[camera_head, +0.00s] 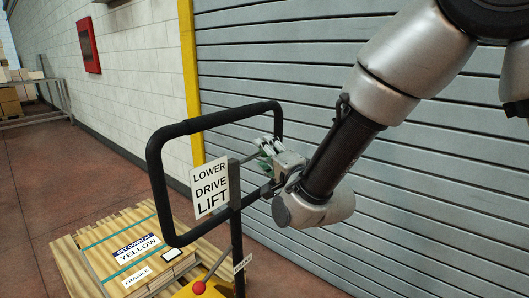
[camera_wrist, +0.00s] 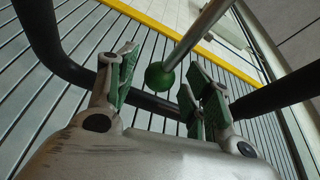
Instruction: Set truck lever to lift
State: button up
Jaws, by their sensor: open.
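The truck lever is a grey rod (camera_wrist: 205,32) ending in a green ball knob (camera_wrist: 159,76), seen in the wrist view. The knob lies between the two green-padded fingers of my gripper (camera_wrist: 157,85), which are apart, with visible room on both sides. In the head view my gripper (camera_head: 268,152) is inside the truck's black handle loop (camera_head: 154,185), behind and right of the white sign (camera_head: 210,187) reading LOWER, DRIVE, LIFT from top to bottom. The knob is hard to make out in the head view, and which label the lever points at cannot be told.
A red knob (camera_head: 199,287) shows at the bottom. The grey shutter (camera_head: 300,65) is behind the loop, and a red wall box (camera_head: 89,45) hangs at upper left.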

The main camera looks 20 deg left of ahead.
jog(key=shift+x, duration=0.8)
grip_shut()
jog(key=shift+s+a+f+m+g+h, duration=0.15)
jog(key=shift+f+m+g, duration=0.1)
jog(key=shift+f+m, duration=0.45)
jog(key=shift+s+d+f+m+g+h, duration=0.1)
jog(key=shift+s+f+m+g+h, duration=0.1)
jog(key=shift+f+m, duration=0.45)
jog(key=shift+s+a+f+m+g+h, duration=0.15)
jog(key=shift+f+m+g, duration=0.1)
jog(key=shift+f+m, duration=0.45)
grip_release()
jog(key=shift+w, duration=0.1)
jog(key=v, duration=1.2)
